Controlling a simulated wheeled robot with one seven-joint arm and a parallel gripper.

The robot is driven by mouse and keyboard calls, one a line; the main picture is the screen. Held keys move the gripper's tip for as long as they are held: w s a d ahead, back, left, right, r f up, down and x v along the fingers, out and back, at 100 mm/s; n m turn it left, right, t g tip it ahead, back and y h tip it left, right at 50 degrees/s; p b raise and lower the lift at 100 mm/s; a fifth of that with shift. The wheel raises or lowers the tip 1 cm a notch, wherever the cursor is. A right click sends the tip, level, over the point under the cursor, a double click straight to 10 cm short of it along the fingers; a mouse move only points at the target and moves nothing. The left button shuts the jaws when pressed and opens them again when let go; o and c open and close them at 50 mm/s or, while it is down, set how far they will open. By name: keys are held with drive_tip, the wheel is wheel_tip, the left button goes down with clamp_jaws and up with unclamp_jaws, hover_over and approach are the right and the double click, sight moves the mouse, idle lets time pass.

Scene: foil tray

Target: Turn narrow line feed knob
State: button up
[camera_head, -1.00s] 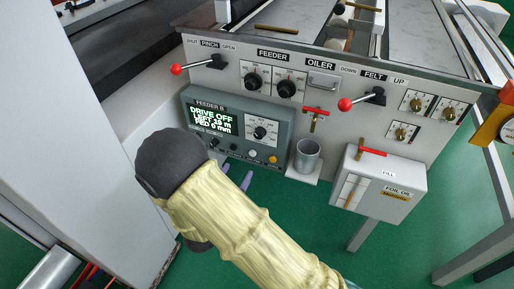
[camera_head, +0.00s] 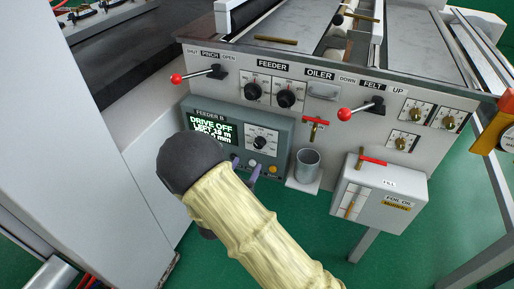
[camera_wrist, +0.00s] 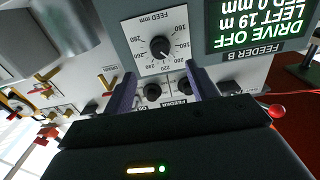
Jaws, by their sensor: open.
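The Feeder B box (camera_head: 283,131) is a grey-green panel with a lit screen (camera_head: 212,129) reading DRIVE OFF, LEFT 19 m. On it, a black knob (camera_head: 260,142) sits on a white dial; in the wrist view, upside down, this knob (camera_wrist: 161,47) has the label FEED mm. Its pointer seems to be near 200, but I cannot read it exactly. My gripper (camera_head: 246,168) has its purple fingers apart just below the dial in the head view. In the wrist view my gripper (camera_wrist: 160,72) is open and empty, with the knob ahead between the fingertip lines, apparently untouched.
Two more black knobs (camera_head: 252,91) (camera_head: 285,98) sit above under FEEDER. Red-balled levers (camera_head: 177,79) (camera_head: 345,114) stick out from the machine front.

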sight(258, 147)
drive_tip(key=x, duration=1)
drive_tip(key=shift+f, duration=0.1)
drive_tip(key=shift+s, duration=0.2)
drive_tip(key=shift+w, duration=0.1)
drive_tip(key=c, duration=1)
